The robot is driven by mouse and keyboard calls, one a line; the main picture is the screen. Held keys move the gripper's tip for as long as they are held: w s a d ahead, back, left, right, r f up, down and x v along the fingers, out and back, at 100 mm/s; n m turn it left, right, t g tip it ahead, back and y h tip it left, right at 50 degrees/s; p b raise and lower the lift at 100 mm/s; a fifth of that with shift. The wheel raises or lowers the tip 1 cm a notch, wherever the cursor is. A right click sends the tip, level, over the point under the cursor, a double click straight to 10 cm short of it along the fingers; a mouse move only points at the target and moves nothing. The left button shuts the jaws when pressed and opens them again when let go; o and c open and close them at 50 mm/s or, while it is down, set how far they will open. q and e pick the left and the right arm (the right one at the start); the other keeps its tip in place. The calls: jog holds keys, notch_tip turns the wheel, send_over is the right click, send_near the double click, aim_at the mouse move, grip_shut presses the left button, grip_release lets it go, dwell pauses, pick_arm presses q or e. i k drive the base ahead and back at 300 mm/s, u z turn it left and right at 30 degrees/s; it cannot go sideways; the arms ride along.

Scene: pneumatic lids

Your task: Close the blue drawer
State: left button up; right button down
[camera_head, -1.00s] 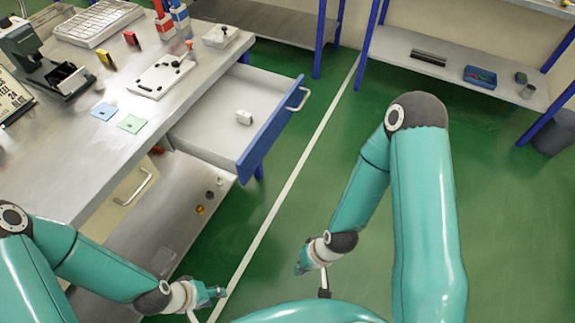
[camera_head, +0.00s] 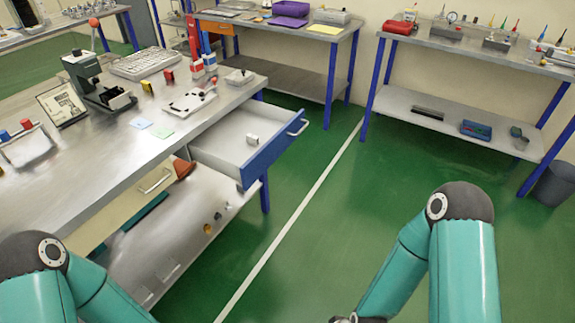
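The blue drawer (camera_head: 271,154) is pulled out from the right part of the metal workbench (camera_head: 95,166). Its blue front has a pale bar handle (camera_head: 298,127), and a small white block (camera_head: 252,139) lies inside. My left arm comes in at the lower left, and its gripper is below the frame. My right arm is at the lower right; its gripper is cut off by the bottom edge. Neither arm touches the drawer.
A cream drawer front (camera_head: 120,201) with a handle sits left of the blue drawer, above a lower shelf (camera_head: 190,230). A back table (camera_head: 275,30) and a right shelf unit (camera_head: 450,118) stand beyond. The green floor (camera_head: 335,215) right of the drawer is clear.

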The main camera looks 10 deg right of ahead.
aim_at(222, 147)
jog(key=z, duration=0.2)
jog(key=i, duration=1)
jog(key=u, duration=0.05)
